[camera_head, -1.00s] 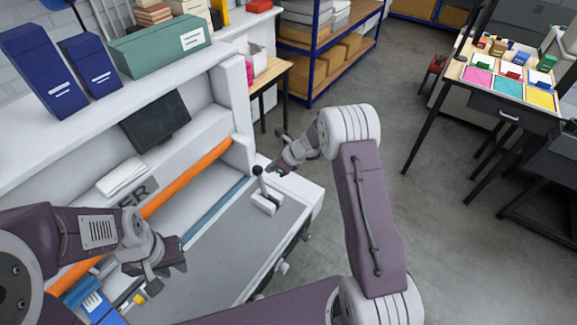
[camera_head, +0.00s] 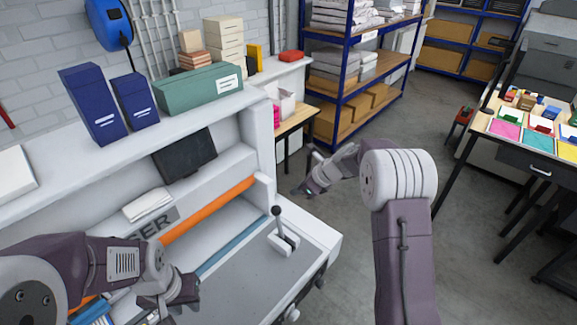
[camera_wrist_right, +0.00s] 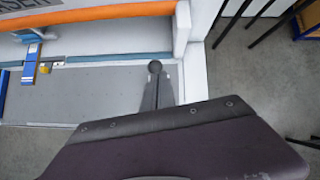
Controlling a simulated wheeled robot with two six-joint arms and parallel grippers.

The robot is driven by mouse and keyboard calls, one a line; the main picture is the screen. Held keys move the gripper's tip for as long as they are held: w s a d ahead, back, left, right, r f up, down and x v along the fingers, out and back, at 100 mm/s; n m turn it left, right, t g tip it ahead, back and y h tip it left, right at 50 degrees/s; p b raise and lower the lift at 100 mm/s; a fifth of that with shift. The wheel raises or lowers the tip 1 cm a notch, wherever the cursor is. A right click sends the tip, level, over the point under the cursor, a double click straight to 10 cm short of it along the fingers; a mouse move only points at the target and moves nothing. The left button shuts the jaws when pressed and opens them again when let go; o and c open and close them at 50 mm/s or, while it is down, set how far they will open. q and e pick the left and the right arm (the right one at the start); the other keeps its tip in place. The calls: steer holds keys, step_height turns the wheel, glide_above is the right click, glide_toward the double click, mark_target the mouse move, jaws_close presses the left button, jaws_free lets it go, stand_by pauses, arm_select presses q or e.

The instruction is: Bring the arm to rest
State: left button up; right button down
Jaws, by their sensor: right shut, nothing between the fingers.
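My right arm reaches in from the right in the head view. Its gripper (camera_head: 303,191) is shut and empty, in the air just above and right of the lever's dark knob. The lever (camera_head: 281,228) stands nearly upright on a white base on the machine's grey bed (camera_head: 235,285); the gripper looks apart from it. My left gripper (camera_head: 184,298) hangs over the front left of the bed; its fingers are too unclear to tell open from shut. In the right wrist view, a purple and black part of my own arm covers the lower half.
An orange bar (camera_head: 208,208) runs across the machine. Navy boxes (camera_head: 92,106) and a green box (camera_head: 198,90) stand on the ledge behind it. A blue shelf rack (camera_head: 350,75) and a table with coloured sheets (camera_head: 520,130) lie beyond. Open floor (camera_head: 345,195) lies right of the machine.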

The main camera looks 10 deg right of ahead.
steer(key=s+a+f+n+b, duration=0.4)
steer(key=s+f+b, duration=0.35)
steer(key=b, duration=0.45)
steer(key=s+d+f+n+g+h+b, duration=0.1)
steer(key=s+d+f+n, duration=0.1)
steer(key=s+n, duration=0.5)
steer(key=s+d+f+n+g+h+b, duration=0.1)
steer(key=s+d+f+n+g+h, duration=0.1)
steer(key=s+f+n, duration=0.3)
steer(key=s+d+f+n+g+h+b, duration=0.1)
steer(key=s+d+f+n+h, duration=0.1)
steer(key=s+n, duration=0.7)
steer(key=shift+s+d+f+n, duration=0.4)
steer(key=shift+d+f, duration=0.15)
steer(key=shift+f, duration=0.35)
